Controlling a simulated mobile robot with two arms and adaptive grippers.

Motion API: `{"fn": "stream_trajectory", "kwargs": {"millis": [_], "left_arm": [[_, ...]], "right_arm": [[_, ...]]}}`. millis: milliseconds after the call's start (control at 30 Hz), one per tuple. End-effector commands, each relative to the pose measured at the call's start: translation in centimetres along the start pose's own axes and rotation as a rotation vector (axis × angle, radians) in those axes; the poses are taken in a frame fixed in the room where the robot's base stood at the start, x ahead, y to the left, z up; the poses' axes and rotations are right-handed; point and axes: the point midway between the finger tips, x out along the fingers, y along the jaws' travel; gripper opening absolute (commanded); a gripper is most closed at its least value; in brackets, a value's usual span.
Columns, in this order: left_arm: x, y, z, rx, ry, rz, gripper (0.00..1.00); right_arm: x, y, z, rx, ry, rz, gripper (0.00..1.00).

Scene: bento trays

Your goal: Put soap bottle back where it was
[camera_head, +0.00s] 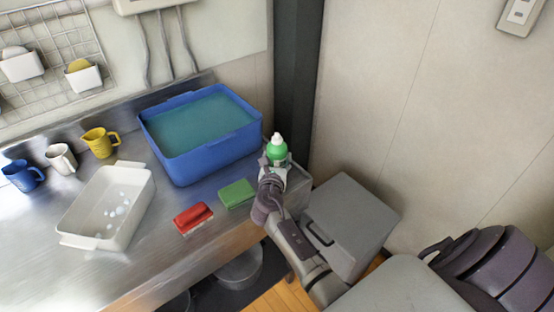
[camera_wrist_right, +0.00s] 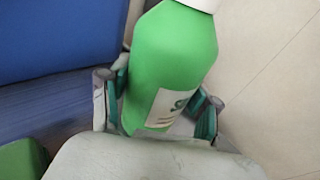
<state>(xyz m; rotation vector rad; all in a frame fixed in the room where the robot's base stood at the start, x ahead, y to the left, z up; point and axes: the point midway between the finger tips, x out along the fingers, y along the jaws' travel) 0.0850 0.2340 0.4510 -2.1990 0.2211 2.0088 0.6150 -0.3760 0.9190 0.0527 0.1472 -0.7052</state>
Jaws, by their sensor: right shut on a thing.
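The soap bottle (camera_head: 277,149) is green with a white cap and stands upright at the right end of the steel counter, right of the blue tub. In the right wrist view the bottle (camera_wrist_right: 172,62) fills the middle, with part of a white label showing low on it. My right gripper (camera_head: 274,165) is around the bottle, with one finger on each side, shut on it. The same right gripper (camera_wrist_right: 160,110) shows in the wrist view. The bottle's base is hidden by the gripper, so I cannot tell whether it touches the counter. My left gripper is not in view.
A blue tub of water (camera_head: 213,158) stands just left of the bottle. A green sponge (camera_head: 237,193) and a red brush (camera_head: 193,218) lie in front of it. A white tray with bubbles (camera_head: 76,226) and several cups are further left. A grey box (camera_head: 345,215) is beside my right arm.

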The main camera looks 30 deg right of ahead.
Motion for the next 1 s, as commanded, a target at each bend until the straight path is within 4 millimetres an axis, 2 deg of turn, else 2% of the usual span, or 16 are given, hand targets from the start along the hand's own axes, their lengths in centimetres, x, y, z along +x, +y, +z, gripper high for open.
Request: {"fn": "stream_trajectory", "kwargs": {"millis": [200,233,367,767,867,1000], "left_arm": [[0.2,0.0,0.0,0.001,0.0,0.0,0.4],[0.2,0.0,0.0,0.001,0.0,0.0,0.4],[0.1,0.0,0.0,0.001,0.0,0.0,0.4],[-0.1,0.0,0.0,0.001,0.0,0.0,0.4],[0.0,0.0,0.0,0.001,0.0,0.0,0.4],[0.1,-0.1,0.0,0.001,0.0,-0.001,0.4]], "right_arm": [[0.1,0.0,-0.2,0.0,-0.002,0.0,0.13],[0.0,0.0,-0.2,0.0,0.0,0.0,0.65],[0.0,0.0,-0.2,0.0,0.0,0.0,0.87],[-0.3,0.0,0.0,0.0,0.001,0.0,0.87],[-1.6,0.1,-0.1,0.0,0.002,0.002,0.87],[-4.5,0.0,-0.1,0.001,0.002,0.002,0.87]]}}
